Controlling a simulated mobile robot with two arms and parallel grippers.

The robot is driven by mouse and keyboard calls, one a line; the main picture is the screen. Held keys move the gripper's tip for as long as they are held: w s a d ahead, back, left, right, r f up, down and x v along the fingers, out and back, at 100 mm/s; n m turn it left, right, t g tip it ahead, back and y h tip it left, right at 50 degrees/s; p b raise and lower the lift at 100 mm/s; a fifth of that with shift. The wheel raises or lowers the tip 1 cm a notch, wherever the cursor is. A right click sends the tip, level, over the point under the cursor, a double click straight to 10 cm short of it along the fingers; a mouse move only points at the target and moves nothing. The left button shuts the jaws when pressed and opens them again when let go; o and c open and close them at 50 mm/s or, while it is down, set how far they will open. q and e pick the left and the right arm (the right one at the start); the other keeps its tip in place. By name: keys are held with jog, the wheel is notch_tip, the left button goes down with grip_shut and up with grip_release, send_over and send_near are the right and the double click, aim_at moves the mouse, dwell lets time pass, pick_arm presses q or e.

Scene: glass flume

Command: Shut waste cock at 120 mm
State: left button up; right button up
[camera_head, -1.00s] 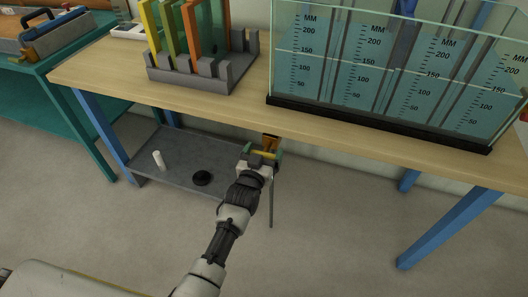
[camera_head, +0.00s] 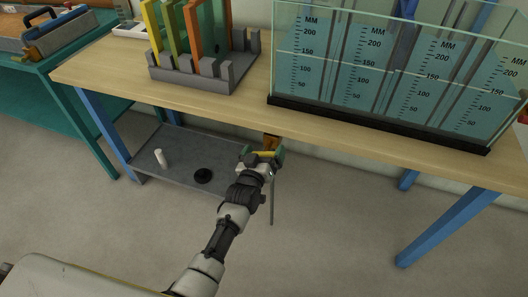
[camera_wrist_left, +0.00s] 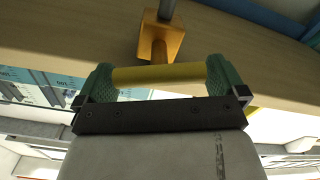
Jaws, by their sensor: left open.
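The waste cock hangs under the wooden bench, with an orange body (camera_head: 271,142) and a yellow handle (camera_wrist_left: 160,76). My left gripper (camera_head: 263,157) is at the cock below the bench's front edge. In the left wrist view, its green fingers (camera_wrist_left: 161,82) stand apart, one at each end of the yellow handle; I cannot tell whether they touch it. The orange body (camera_wrist_left: 160,38) shows beyond the handle. The glass flume (camera_head: 390,75) stands on the bench with MM scales. A pale line crosses it near the 150 marks; I cannot tell whether this is the water surface.
The wooden bench (camera_head: 185,100) overhangs my left gripper. A grey rack (camera_head: 205,77) with coloured plates stands on it. A lower shelf (camera_head: 180,172) holds a white cylinder (camera_head: 160,157) and a black round piece (camera_head: 203,175). A thin rod (camera_head: 272,205) hangs by the gripper. The floor in front is clear.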

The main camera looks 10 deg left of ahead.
pick_arm(q)
jog(key=s+a+p, duration=0.1)
jog(key=s, duration=0.9)
jog(key=shift+s+a, duration=0.15)
jog(key=shift+s, duration=0.25)
pick_arm(e)
jog(key=shift+s+r, duration=0.3)
jog(key=shift+r, duration=0.2)
